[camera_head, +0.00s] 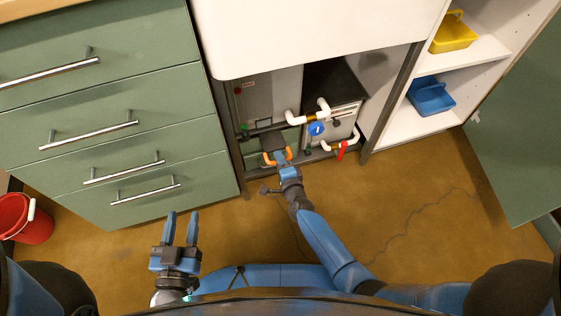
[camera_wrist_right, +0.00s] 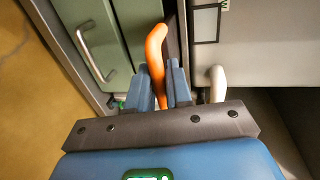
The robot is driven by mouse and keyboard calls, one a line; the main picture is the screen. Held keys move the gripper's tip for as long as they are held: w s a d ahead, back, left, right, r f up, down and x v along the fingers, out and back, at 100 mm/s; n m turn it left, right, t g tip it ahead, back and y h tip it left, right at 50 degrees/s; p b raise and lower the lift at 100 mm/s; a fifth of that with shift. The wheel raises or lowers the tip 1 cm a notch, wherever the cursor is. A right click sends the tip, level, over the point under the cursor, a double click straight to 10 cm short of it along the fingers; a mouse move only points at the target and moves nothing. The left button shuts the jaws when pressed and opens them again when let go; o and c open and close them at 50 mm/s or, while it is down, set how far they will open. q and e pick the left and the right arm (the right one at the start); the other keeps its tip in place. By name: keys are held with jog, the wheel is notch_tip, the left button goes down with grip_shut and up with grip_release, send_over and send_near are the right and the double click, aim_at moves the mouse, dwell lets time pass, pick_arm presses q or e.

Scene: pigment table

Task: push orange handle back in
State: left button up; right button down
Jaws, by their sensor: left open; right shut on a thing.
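The orange handle (camera_head: 266,160) is low in the open bay under the white counter, at the left unit. It also shows in the right wrist view (camera_wrist_right: 156,48), curving up between the fingers. My right gripper (camera_head: 284,164) reaches into the bay and is shut on the orange handle, hiding part of it. In the wrist view its two fingers (camera_wrist_right: 159,82) stand on either side of the handle. How far the handle stands out is hard to tell. My left gripper (camera_head: 181,229) is open and empty, over the floor in front of the green drawers.
White pipe-like handles (camera_head: 312,116), a blue round tag (camera_head: 317,129) and a red lever (camera_head: 342,151) are right of the orange handle. Green drawers (camera_head: 120,130) with bar handles stand left. Shelves with a yellow bin (camera_head: 453,35) and blue bin (camera_head: 431,97) stand right. A red bucket (camera_head: 24,219) is far left.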

aim_at(274, 144)
jog(key=x, duration=0.2)
jog(key=b+x, duration=0.1)
jog(key=x, duration=0.1)
jog(key=r+x, duration=0.1)
jog(key=x, duration=0.1)
jog(key=shift+w+b, duration=0.1)
jog(key=shift+b, duration=0.2)
jog(key=shift+w+a+r, duration=0.1)
jog(key=shift+w+a, duration=0.05)
jog(key=shift+w, duration=0.1)
jog(key=shift+r, duration=0.15)
jog(key=c, duration=1.4)
grip_release()
jog(key=shift+c, duration=0.2)
jog(key=shift+o, duration=1.1)
jog(key=shift+w, duration=0.1)
